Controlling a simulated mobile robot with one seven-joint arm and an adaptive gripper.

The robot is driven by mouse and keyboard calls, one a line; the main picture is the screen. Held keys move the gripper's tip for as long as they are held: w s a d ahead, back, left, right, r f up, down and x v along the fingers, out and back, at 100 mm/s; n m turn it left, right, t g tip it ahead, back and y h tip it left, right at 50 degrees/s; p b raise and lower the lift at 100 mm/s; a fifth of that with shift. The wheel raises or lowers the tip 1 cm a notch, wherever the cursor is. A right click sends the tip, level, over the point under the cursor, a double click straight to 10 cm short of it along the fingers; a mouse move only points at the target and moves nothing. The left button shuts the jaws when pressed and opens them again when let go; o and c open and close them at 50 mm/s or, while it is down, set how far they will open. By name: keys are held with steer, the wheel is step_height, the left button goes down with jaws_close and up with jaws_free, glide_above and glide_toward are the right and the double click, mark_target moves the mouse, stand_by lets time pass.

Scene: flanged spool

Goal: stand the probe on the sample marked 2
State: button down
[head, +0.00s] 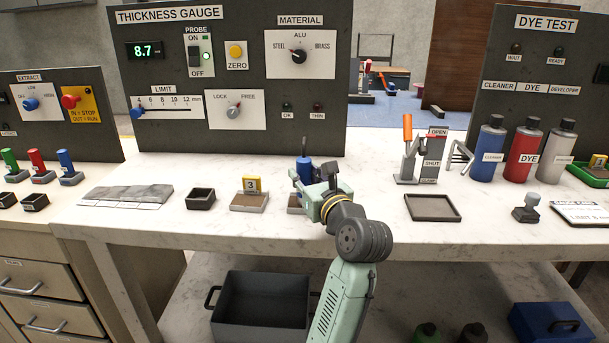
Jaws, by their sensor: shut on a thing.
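The probe (305,169), a blue cylinder with a dark upper end, is upright in my gripper (309,186). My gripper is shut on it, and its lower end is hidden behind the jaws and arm. A sample block (294,206) shows partly right under the gripper; its number is hidden. I cannot tell whether the probe touches it. The sample marked 3 (249,202), with a yellow tag, lies just left. The thickness gauge panel (232,80) stands behind; its display (146,50) reads 8.7 and a green light shows at the probe switch (200,52).
A small black tray (201,198) and a grey mat (125,195) lie left. Right are an orange-handled clamp (408,150), an empty dark tray (433,207), dye-test bottles (525,150) and a stamp-like tool (527,208). The bench front (240,232) is clear.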

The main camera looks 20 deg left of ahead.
mark_target(305, 158)
step_height(305, 158, up, 7)
steer(key=p, duration=0.7)
steer(key=shift+p, duration=0.4)
steer(key=shift+f, duration=0.1)
